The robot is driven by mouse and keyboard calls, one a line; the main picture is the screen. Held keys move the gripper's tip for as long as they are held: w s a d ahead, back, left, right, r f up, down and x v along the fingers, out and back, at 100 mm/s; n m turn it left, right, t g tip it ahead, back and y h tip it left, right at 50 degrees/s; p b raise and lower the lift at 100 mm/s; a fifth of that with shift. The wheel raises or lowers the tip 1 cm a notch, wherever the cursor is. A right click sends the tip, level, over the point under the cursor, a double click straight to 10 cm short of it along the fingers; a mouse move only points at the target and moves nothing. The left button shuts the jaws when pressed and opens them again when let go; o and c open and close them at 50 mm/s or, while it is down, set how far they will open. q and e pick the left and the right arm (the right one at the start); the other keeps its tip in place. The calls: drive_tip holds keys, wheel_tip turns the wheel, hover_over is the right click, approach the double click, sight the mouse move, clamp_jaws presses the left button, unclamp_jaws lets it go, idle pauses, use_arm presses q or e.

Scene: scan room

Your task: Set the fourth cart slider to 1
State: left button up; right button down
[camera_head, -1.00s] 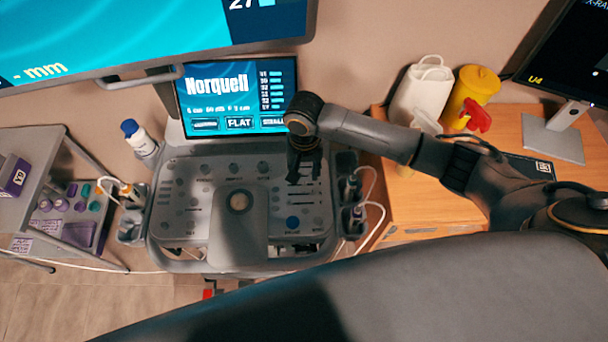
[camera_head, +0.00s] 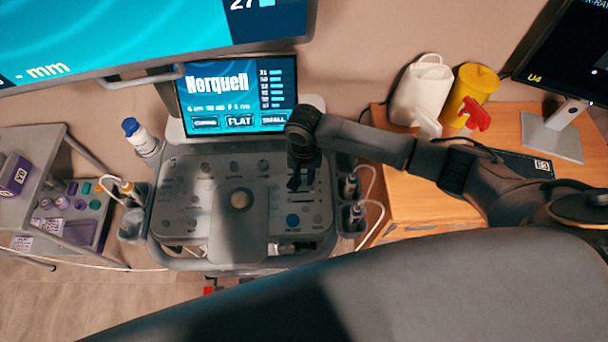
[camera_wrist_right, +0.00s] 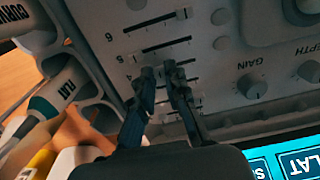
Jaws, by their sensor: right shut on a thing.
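The cart's control panel (camera_head: 180,205) has a bank of slider tracks on its right side, under my right gripper (camera_head: 298,182). In the right wrist view, my right gripper (camera_wrist_right: 162,70) reaches down to the panel with its fingertips close together on a slider knob that they mostly hide. The track at the fingertips, just below the one marked 5, looks like the fourth slider (camera_wrist_right: 187,62). Its number is hard to read. The slider marked 6 (camera_wrist_right: 155,20) is clear of the fingers. My left gripper is not in view.
The cart's screen (camera_head: 238,95) stands behind the panel. Probes (camera_wrist_right: 62,88) sit in holders beside the sliders. Knobs, including the gain knob (camera_wrist_right: 252,86), lie on the other side. A wooden desk (camera_head: 420,205) stands right of the cart, a small trolley (camera_head: 30,150) left.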

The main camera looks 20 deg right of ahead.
drive_tip(key=shift+w+a+r+p, duration=0.15)
drive_tip(key=shift+a+r+p, duration=0.05)
drive_tip(key=shift+a+p, duration=0.4)
drive_tip(key=shift+w+a, duration=0.1)
drive_tip(key=shift+a, duration=0.25)
drive_tip(key=shift+a+f, duration=0.1)
drive_tip(key=shift+f, duration=0.05)
drive_tip(key=c, duration=1.3)
unclamp_jaws()
drive_tip(key=shift+c, duration=0.2)
wheel_tip(320, 180, up, 12)
